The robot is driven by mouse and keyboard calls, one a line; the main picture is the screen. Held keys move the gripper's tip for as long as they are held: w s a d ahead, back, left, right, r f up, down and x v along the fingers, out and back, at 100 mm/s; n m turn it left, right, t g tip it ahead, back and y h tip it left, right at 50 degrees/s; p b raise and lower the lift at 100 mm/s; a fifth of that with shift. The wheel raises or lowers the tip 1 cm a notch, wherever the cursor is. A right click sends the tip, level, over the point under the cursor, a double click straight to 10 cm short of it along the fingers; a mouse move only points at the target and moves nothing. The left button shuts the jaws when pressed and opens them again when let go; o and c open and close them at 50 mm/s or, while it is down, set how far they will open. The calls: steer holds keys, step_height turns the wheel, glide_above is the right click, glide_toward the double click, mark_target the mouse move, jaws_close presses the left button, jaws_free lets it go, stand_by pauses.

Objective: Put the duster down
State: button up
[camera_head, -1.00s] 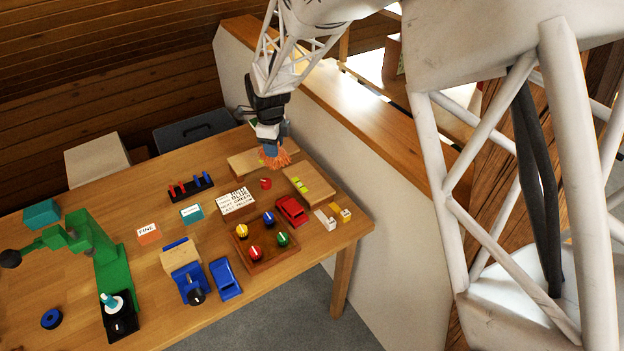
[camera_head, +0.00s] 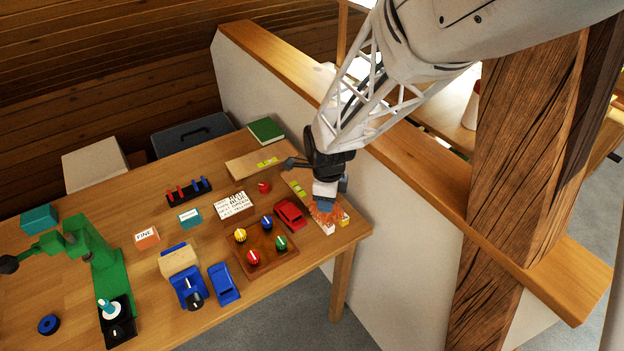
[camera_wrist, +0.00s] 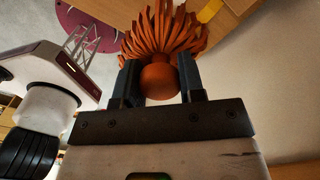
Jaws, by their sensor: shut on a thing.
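The duster (camera_head: 326,212) is a tuft of orange bristles on a round orange handle. My gripper (camera_head: 330,200) is shut on it and holds it bristles down at the right end of the table, over the white and yellow blocks, which it partly hides. In the wrist view the duster's round handle (camera_wrist: 159,80) sits between my gripper's two dark fingers (camera_wrist: 160,84), with the bristles spread beyond. Whether the bristles touch the table or the blocks, I cannot tell.
A low wall (camera_head: 400,235) with a wooden top stands close at the right.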

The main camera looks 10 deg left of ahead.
stand_by(0.4)
steer(key=w+a, duration=0.2)
steer(key=w, duration=0.2)
steer(key=w+a+f, duration=0.1)
steer(key=w+a, duration=0.1)
steer(key=w, duration=0.3)
steer(key=w+a, duration=0.3)
steer(key=w, duration=0.2)
steer(key=shift+w+f, duration=0.1)
steer(key=shift+f, duration=0.2)
steer(key=shift+f, duration=1.75)
steer(key=shift+f, duration=0.1)
steer(key=o, duration=1)
step_height(320, 180, up, 12)
steer(key=shift+r, duration=0.1)
